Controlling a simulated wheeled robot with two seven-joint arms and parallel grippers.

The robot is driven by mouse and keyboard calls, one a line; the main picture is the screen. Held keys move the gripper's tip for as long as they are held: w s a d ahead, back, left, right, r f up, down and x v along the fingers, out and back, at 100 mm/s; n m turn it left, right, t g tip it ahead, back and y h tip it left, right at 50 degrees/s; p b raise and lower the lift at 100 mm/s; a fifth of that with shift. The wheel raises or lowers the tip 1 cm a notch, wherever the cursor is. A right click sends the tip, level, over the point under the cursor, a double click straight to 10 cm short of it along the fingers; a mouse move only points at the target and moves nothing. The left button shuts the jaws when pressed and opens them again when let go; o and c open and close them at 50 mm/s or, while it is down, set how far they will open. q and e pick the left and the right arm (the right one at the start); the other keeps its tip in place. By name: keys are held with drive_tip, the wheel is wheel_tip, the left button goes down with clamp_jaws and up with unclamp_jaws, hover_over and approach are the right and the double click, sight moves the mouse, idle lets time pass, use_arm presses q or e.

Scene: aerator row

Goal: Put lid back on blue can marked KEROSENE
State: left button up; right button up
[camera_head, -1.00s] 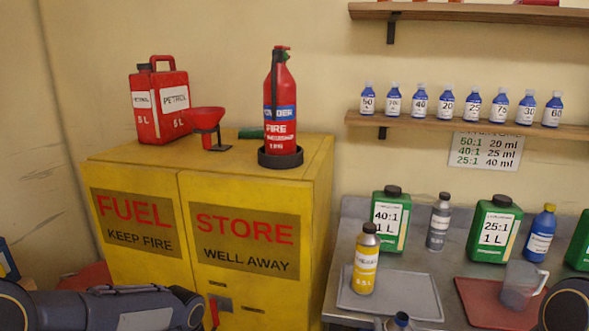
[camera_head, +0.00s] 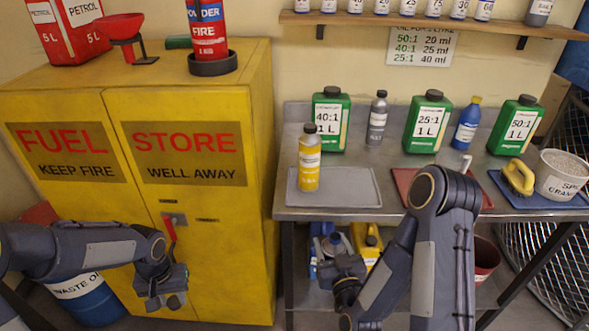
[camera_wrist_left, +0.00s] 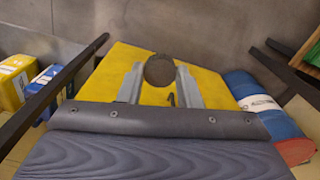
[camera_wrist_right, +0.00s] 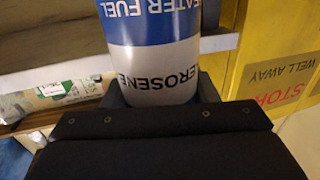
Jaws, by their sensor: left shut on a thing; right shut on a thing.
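My left gripper (camera_head: 168,285) hangs in front of the yellow cabinet. In the left wrist view its two fingers (camera_wrist_left: 160,85) are shut on a round dark grey lid (camera_wrist_left: 160,70). My right gripper (camera_head: 346,272) is in front of the workbench, below its top. In the right wrist view it is shut on a blue and white can (camera_wrist_right: 152,55) with lettering that reads KEROSENE in part; its ends are out of that view. In the head view the can is hard to tell from the blue things behind the gripper. The two grippers are well apart.
The yellow cabinet (camera_head: 215,215) is at the left, with a blue waste oil drum (camera_head: 90,298) by it. The workbench (camera_head: 400,165) carries several bottles, a grey tray (camera_head: 352,188) and a white tub (camera_head: 562,178). A yellow can (camera_head: 372,243) stands under the bench.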

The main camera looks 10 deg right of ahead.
drive_tip(key=w+a+f+n+g+y, duration=0.1)
drive_tip(key=a+n+y, duration=0.3)
drive_tip(key=a, duration=0.4)
drive_tip(key=w+a+f+n+g+y, duration=0.1)
drive_tip(key=a+f+n+g+y, duration=0.2)
drive_tip(key=a+y, duration=0.4)
drive_tip(key=shift+a+n+y, duration=0.3)
drive_tip(key=shift+a+n, duration=0.05)
drive_tip(key=shift+n, duration=0.15)
use_arm(q)
drive_tip(key=shift+w, duration=0.1)
drive_tip(key=w+d+r+m, duration=0.1)
drive_tip(key=d+r, duration=0.4)
drive_tip(key=d, duration=0.3)
drive_tip(key=w+d+r+m, duration=0.1)
drive_tip(key=w+d+r, duration=0.1)
drive_tip(key=d+r, duration=0.3)
drive_tip(key=w+d+r+m, duration=0.1)
drive_tip(key=d+r, duration=0.5)
drive_tip(key=d, duration=0.6)
drive_tip(key=shift+w+d, duration=0.35)
drive_tip(key=shift+w, duration=0.05)
drive_tip(key=shift+f, duration=2.05)
